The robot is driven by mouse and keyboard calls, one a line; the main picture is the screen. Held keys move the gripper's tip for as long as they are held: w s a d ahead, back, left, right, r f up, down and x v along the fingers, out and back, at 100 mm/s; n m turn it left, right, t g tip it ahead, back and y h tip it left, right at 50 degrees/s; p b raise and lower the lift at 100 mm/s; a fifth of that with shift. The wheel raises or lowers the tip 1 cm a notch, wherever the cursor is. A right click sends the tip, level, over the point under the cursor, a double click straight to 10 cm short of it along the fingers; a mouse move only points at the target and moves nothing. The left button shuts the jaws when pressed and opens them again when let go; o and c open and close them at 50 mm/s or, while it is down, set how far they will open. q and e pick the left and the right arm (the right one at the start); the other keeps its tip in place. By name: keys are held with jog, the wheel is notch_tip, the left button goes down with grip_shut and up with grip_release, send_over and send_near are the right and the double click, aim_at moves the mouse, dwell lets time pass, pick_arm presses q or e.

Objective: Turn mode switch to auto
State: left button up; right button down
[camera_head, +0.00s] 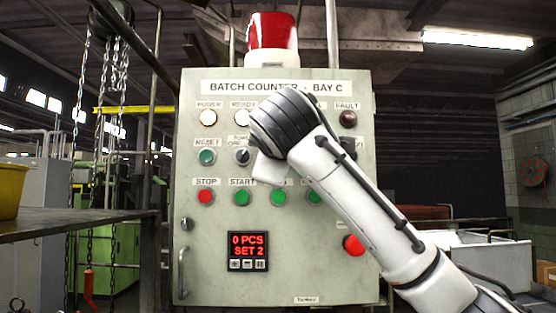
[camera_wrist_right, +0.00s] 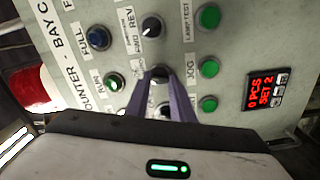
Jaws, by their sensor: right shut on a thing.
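The batch counter panel (camera_head: 215,230) faces me. My right gripper (camera_wrist_right: 162,76) shows in the right wrist view, its two purple fingers shut on a dark selector knob (camera_wrist_right: 160,70). That knob sits in the switch row, above the green JOG button (camera_wrist_right: 207,67). Its label is mostly hidden by the fingers, and I cannot tell which way its pointer faces. In the head view my right arm covers the gripper and this knob. My left gripper is not in view.
Another selector (camera_wrist_right: 152,27), labelled REV, is beside the gripped knob. A selector (camera_head: 243,156) is also left of my arm. The green START button (camera_head: 242,197) and red STOP button (camera_head: 205,197) are below. The display (camera_head: 248,251) reads 0 PCS, SET 2.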

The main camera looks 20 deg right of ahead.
jog(key=shift+f+m, duration=0.1)
jog(key=shift+m, duration=1)
jog(key=c, duration=1.5)
grip_release()
jog(key=shift+c, duration=0.2)
jog(key=shift+b, duration=0.3)
jog(key=b+v, duration=0.3)
jog(key=v, duration=0.7)
